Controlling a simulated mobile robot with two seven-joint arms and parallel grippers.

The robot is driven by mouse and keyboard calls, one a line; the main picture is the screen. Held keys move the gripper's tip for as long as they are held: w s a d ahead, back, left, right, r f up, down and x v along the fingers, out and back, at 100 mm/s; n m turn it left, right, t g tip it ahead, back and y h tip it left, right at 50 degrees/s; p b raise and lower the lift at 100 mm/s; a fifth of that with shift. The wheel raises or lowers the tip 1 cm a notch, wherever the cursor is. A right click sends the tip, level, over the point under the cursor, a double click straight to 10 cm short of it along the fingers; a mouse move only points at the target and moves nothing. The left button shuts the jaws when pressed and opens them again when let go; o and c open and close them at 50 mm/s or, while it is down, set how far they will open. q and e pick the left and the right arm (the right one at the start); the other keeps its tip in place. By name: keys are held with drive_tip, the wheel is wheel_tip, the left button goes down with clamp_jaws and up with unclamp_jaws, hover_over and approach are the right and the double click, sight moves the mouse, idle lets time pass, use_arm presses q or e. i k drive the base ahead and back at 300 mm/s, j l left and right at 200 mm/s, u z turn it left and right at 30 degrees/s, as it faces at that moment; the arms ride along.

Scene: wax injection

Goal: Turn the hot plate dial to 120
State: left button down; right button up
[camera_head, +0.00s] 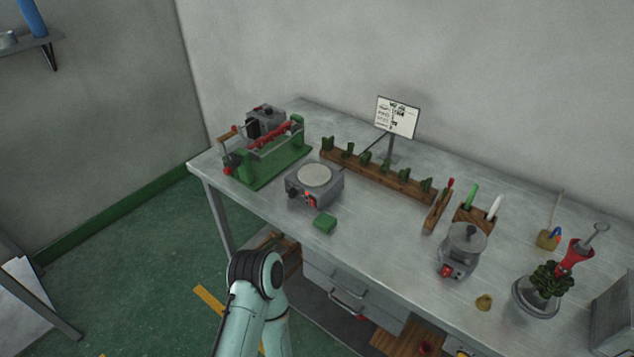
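The hot plate (298,195) is a small grey box with a pale round top (314,175), standing on the workbench left of the middle. Its dial (310,199) shows as a small red and dark knob on the front face. The dial's setting and any numbers are too small to read. Neither of my grippers is in view. Only a pale green arm link of mine with a dark joint shows at the bottom, in front of the bench and apart from the hot plate.
A grey lidded pot (458,258) stands further right. Bare bench (385,235) lies between.

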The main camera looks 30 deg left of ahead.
sight(292, 193)
drive_tip(key=k+l+u, duration=0.15)
drive_tip(key=u, duration=1.2)
